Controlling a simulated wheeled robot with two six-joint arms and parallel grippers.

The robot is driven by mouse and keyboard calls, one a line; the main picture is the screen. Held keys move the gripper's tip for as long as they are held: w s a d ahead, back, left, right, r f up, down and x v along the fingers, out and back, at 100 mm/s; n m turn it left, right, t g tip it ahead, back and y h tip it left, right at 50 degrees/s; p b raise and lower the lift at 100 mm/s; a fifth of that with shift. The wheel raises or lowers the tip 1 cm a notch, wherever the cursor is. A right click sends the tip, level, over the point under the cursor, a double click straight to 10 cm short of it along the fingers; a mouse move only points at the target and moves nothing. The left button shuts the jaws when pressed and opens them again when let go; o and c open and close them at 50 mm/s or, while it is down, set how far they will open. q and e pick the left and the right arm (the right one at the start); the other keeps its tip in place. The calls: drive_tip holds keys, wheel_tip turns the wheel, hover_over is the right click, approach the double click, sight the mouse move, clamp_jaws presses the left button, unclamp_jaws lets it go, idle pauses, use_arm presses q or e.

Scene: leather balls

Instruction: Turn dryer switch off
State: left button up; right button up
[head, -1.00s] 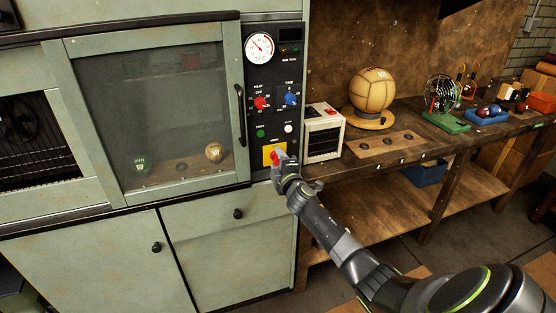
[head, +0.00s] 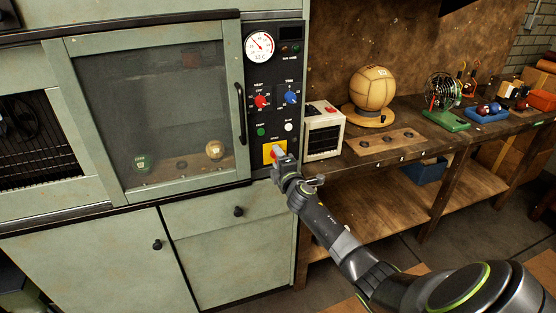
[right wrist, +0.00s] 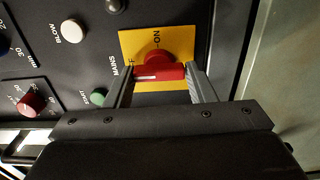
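The dryer (head: 200,190) is a grey-green cabinet with a glass door at the left of the head view. Its black control panel (head: 260,75) carries a gauge, knobs and buttons. The red mains switch (right wrist: 160,68) sits on a yellow plate (right wrist: 182,42), which also shows in the head view (head: 267,155). ON is printed on the plate, and part of the OFF label shows by the left finger. The switch bar's white mark points left in the wrist view. My right gripper (right wrist: 160,78) has a finger against each end of the bar. My left gripper is out of view.
A small white box-shaped device (head: 323,133) stands on the workbench (head: 440,150) just right of the panel. A tan leather ball (head: 371,88) sits on a round stand behind it. Green (right wrist: 99,97) and white (right wrist: 73,31) buttons lie near the switch.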

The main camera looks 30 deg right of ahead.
drive_tip(key=o, duration=0.4)
drive_tip(key=shift+c, duration=0.2)
drive_tip(key=v, duration=1.7)
drive_tip(key=shift+s+a, duration=0.15)
drive_tip(key=s+f+m+g, duration=0.3)
drive_tip(key=s+f, duration=0.2)
drive_tip(key=f, duration=0.7)
drive_tip(key=s+f+m+g, duration=0.25)
drive_tip(key=s+f, duration=0.25)
drive_tip(key=f, duration=0.6)
drive_tip(key=s+f+m+g, duration=0.3)
drive_tip(key=s+f+g, duration=0.15)
drive_tip(key=f, duration=0.75)
drive_tip(key=s+a+f+m+g+y, duration=0.1)
drive_tip(key=s+f, duration=0.4)
drive_tip(key=s, duration=0.5)
drive_tip(key=s+a+f+m+g+y, duration=0.1)
drive_tip(key=s+a+f+m+g, duration=0.2)
drive_tip(key=s+f, duration=0.3)
drive_tip(key=s+a+f+m+g+y, duration=0.1)
drive_tip(key=s+f, duration=0.5)
drive_tip(key=s, duration=0.9)
drive_tip(key=a+m+g, duration=0.1)
drive_tip(key=a+m, duration=0.1)
drive_tip(key=a, duration=0.1)
drive_tip(key=shift+f, duration=0.25)
